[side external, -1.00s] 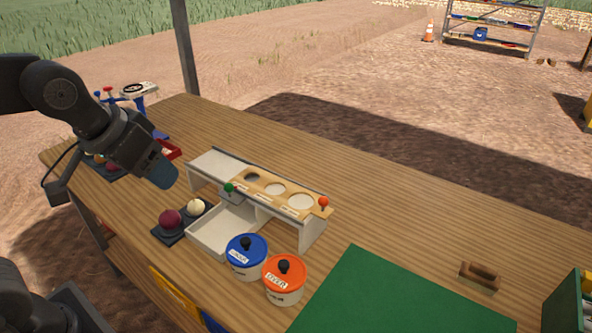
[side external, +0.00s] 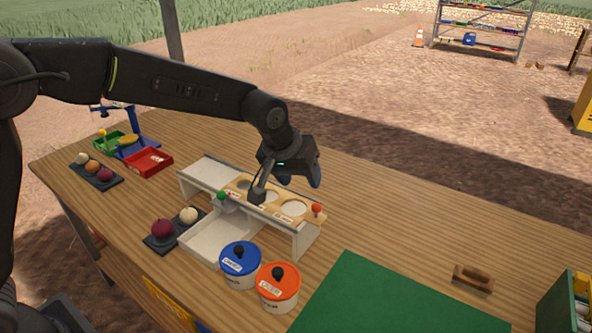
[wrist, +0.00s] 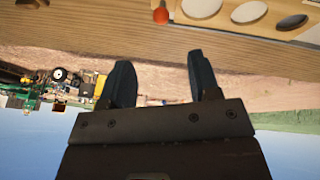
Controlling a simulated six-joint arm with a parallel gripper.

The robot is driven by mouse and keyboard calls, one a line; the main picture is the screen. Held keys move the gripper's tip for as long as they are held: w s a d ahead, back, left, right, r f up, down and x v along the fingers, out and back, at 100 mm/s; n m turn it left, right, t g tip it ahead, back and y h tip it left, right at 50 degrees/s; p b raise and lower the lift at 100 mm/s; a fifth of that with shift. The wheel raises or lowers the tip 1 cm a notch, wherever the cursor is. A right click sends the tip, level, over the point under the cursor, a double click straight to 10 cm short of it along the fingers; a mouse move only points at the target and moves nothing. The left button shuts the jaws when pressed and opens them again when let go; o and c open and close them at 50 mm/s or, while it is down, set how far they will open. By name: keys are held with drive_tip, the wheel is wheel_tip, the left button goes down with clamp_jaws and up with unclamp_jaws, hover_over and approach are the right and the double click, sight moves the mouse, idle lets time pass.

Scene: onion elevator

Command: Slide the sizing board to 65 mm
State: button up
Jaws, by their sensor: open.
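The sizing board is a light wooden strip (side external: 278,198) with round holes, lying on a raised white stand (side external: 206,170). A green knob (side external: 222,196) stands at its left end and a red knob (side external: 317,208) at its right end. My gripper (side external: 300,180) is open and empty, over or just behind the board, apart from both knobs. My arm hides part of the board. In the wrist view my gripper's two fingers (wrist: 160,62) are spread, with the red knob (wrist: 160,15) and holed board (wrist: 225,14) above them. I cannot read a size marking.
A blue-lidded pot (side external: 240,262) and an orange-lidded pot (side external: 278,286) stand in front of the stand. A black tray (side external: 165,236) holds two onions. A white open bin (side external: 218,240) sits below the board. A green mat (side external: 385,300) lies at the right.

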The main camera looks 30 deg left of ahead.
sight(315, 206)
drive_tip(key=x, duration=1.2)
drive_tip(key=shift+f, duration=0.1)
drive_tip(key=shift+c, duration=0.4)
clamp_jaws()
drive_tip(key=shift+a, duration=8.15)
drive_tip(key=shift+o, duration=0.5)
unclamp_jaws()
